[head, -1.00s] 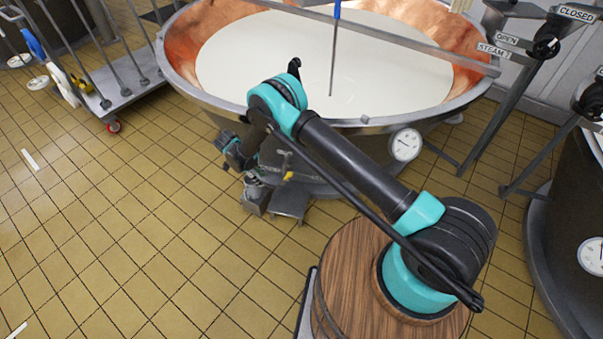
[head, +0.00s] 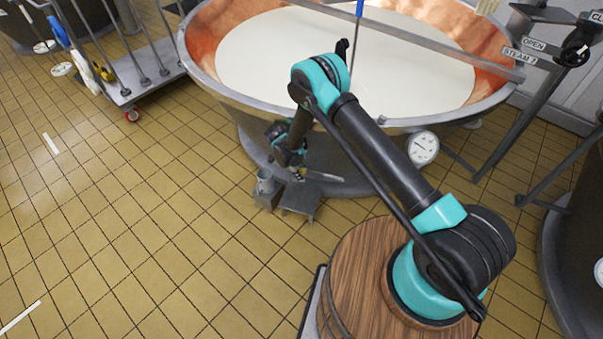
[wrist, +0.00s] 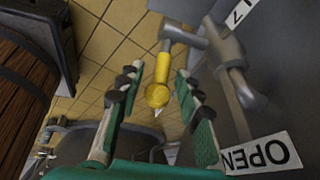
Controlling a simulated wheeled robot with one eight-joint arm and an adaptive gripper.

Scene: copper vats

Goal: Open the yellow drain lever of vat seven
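The yellow drain lever (wrist: 161,72) shows in the wrist view, fixed to a grey metal valve pipe (wrist: 228,62) on the vat's side. My gripper (wrist: 159,76) is open, with one finger on each side of the lever and visible gaps between. Neither finger appears to touch it. In the head view my gripper (head: 297,170) is low at the front of the vat (head: 395,122), and my arm hides most of the valve. The vat is copper-lined and holds white liquid. An OPEN label (wrist: 262,153) and a partly cut-off label ending in 7 (wrist: 241,12) are beside the valve.
Below the valve, a metal container (head: 266,187) and a small metal stand (head: 300,197) are on the tiled floor. A dial gauge (head: 423,148) is on the vat's front right. A wheeled rack (head: 150,83) stands at the left.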

